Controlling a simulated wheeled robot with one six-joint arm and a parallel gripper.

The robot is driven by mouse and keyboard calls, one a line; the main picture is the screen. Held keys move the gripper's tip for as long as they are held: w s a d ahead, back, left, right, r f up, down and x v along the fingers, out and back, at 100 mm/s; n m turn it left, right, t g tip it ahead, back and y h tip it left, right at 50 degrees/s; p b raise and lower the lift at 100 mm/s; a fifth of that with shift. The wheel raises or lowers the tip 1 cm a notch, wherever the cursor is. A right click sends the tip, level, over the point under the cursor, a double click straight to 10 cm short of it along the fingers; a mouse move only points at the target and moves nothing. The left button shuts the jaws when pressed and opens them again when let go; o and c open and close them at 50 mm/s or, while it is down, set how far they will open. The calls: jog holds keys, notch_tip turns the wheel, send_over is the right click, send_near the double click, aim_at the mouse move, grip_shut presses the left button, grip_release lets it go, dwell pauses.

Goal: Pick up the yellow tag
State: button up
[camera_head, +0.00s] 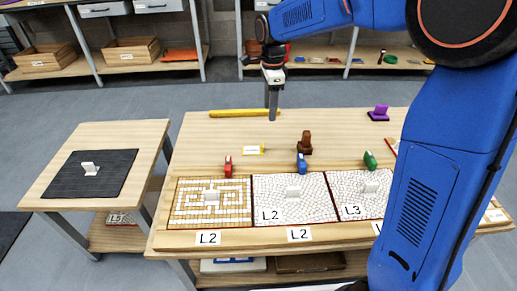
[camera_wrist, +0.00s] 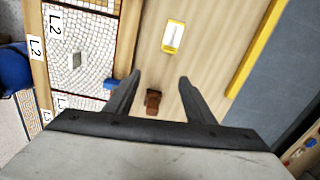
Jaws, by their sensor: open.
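The yellow tag (camera_head: 253,150) lies flat on the wooden table (camera_head: 200,140), with a white label face inside a yellow border. In the wrist view the tag (camera_wrist: 173,36) is beyond my fingertips, near the top centre. My gripper (camera_head: 272,106) is above the back part of the table, pointing down, apart from the tag. In the wrist view my gripper (camera_wrist: 160,78) has its two dark fingers spread with nothing held between them.
A brown stamp-like object (camera_head: 305,144) stands right of the tag. Red (camera_head: 228,167), blue (camera_head: 301,164) and green (camera_head: 369,160) pieces stand along the mosaic panels (camera_head: 262,215). A yellow bar (camera_head: 230,113) lies along the back edge. A purple object (camera_head: 379,113) is at back right.

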jog(key=w+a+f+m, duration=0.1)
jog(key=w+a, duration=0.1)
send_near(253, 148)
jog(key=d, duration=0.2)
jog(key=s+d, duration=0.1)
jog(key=shift+s+d+f, duration=0.15)
jog(key=shift+s+d, duration=0.1)
jog(key=shift+d, duration=0.15)
jog(key=shift+w+f, duration=0.15)
jog(key=shift+f, duration=1.35)
jog(key=shift+w+f, duration=0.1)
jog(key=shift+f, duration=1.45)
jog(key=c, duration=1.1)
